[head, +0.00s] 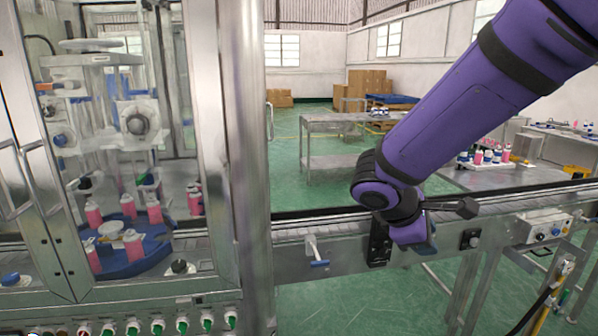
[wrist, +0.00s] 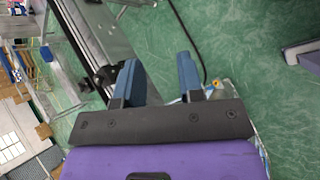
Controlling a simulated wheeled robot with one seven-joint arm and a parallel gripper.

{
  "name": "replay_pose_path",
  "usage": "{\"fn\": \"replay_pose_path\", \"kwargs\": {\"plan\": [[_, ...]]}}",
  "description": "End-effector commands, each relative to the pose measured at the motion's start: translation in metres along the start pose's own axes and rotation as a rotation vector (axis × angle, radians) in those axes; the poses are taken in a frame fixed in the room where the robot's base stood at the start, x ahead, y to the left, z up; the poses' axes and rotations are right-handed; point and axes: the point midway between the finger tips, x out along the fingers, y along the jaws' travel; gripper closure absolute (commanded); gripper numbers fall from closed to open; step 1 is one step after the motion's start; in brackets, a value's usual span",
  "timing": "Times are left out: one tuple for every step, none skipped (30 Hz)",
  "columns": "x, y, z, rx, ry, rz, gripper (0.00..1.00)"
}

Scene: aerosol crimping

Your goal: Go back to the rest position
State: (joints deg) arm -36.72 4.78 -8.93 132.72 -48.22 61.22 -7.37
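My gripper (wrist: 157,78) shows in the wrist view with its two blue fingers spread apart and nothing between them. Green floor and part of a metal frame show beyond the fingers. In the head view my purple arm reaches down from the upper right. My gripper (head: 428,243) there is low, in front of the conveyor's near side, and mostly hidden behind the wrist. I cannot tell whether it touches the conveyor.
A conveyor (head: 345,246) runs across the front. At left stands a glazed crimping machine (head: 236,130) with pink cans on a blue turntable (head: 125,268). A control box (head: 545,228) sits at right. Behind are a metal table (head: 340,122) and a table with pink cans (head: 487,157).

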Motion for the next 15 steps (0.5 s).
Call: {"fn": "replay_pose_path", "kwargs": {"plan": [[-0.002, 0.0, 0.017, 0.069, 0.026, -0.036, 0.65], [-0.003, -0.002, 0.025, 0.108, 0.042, -0.058, 0.65], [-0.004, -0.004, 0.036, 0.158, 0.061, -0.087, 0.65], [-0.005, -0.006, 0.044, 0.197, 0.076, -0.109, 0.65], [-0.007, -0.007, 0.052, 0.235, 0.093, -0.129, 0.65], [-0.009, -0.01, 0.062, 0.287, 0.114, -0.156, 0.65], [-0.011, -0.012, 0.07, 0.326, 0.13, -0.175, 0.65], [-0.012, -0.015, 0.077, 0.364, 0.145, -0.194, 0.65], [-0.015, -0.018, 0.086, 0.415, 0.166, -0.218, 0.65], [-0.017, -0.02, 0.093, 0.454, 0.182, -0.236, 0.65], [-0.019, -0.023, 0.099, 0.492, 0.199, -0.253, 0.65], [-0.022, -0.027, 0.108, 0.542, 0.221, -0.275, 0.65], [-0.024, -0.03, 0.114, 0.582, 0.238, -0.291, 0.65], [-0.026, -0.032, 0.12, 0.62, 0.256, -0.306, 0.65], [-0.03, -0.036, 0.128, 0.671, 0.278, -0.326, 0.65]]}}
